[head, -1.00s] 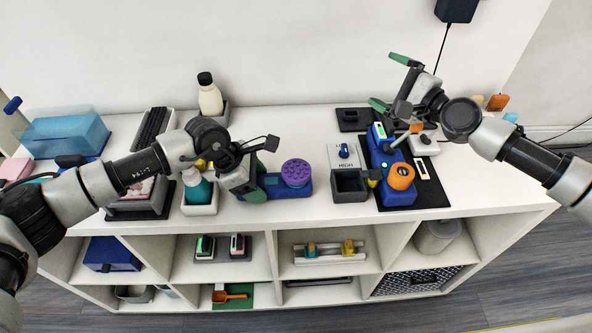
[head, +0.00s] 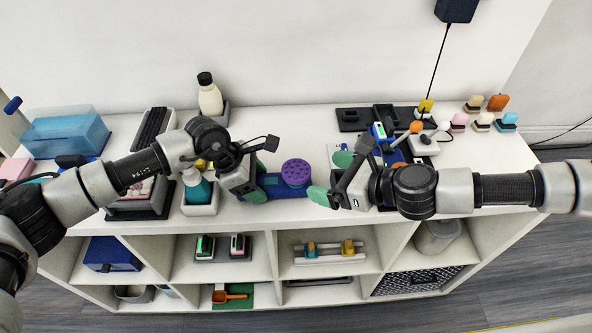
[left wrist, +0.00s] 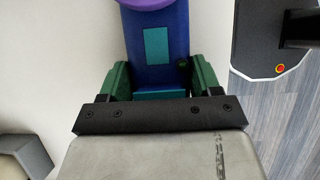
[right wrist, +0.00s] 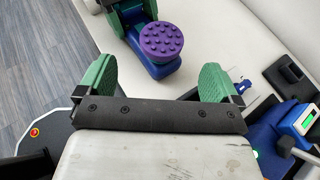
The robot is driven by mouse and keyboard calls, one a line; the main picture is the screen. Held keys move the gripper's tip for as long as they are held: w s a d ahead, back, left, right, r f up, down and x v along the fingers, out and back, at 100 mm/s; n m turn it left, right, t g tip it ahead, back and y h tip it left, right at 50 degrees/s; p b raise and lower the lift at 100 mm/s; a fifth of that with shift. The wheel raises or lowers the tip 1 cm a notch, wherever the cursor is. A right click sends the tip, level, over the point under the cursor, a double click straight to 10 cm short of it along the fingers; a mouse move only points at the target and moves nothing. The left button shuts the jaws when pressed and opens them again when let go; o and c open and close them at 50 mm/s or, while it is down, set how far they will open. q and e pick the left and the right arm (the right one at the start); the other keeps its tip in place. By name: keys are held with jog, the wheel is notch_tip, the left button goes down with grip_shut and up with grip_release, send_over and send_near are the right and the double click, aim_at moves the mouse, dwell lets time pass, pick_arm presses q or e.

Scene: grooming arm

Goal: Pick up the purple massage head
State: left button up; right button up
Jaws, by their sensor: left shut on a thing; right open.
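The purple massage head (head: 295,173) is round with a knobbed top and sits on the right end of the blue massager body (head: 272,188). My left gripper (head: 261,178) is shut on that body, with a green finger on each side, as the left wrist view shows (left wrist: 158,75). My right gripper (head: 330,177) is open and empty, just right of the purple head. In the right wrist view the purple head (right wrist: 161,41) lies beyond the gap between the open green fingers, apart from both.
A blue charging dock (right wrist: 258,140) lies to the right, partly hidden by my right arm in the head view. A teal bottle in a white holder (head: 199,207) stands left of my left gripper. Several small coloured items stand at the far right.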

aim_at(303, 173)
pick_arm(q)
jog(key=shift+a+f, duration=0.1)
jog(key=shift+f, duration=0.1)
pick_arm(e)
jog(key=x, duration=0.3)
jog(key=shift+w+a+f, duration=0.1)
jog(key=shift+a+f, duration=0.05)
jog(key=shift+f+x, duration=0.15)
jog(key=shift+x, duration=1.2)
jog(key=shift+f+x, duration=0.15)
jog(key=shift+x, duration=1.15)
jog(key=shift+c, duration=0.3)
jog(key=c, duration=0.9)
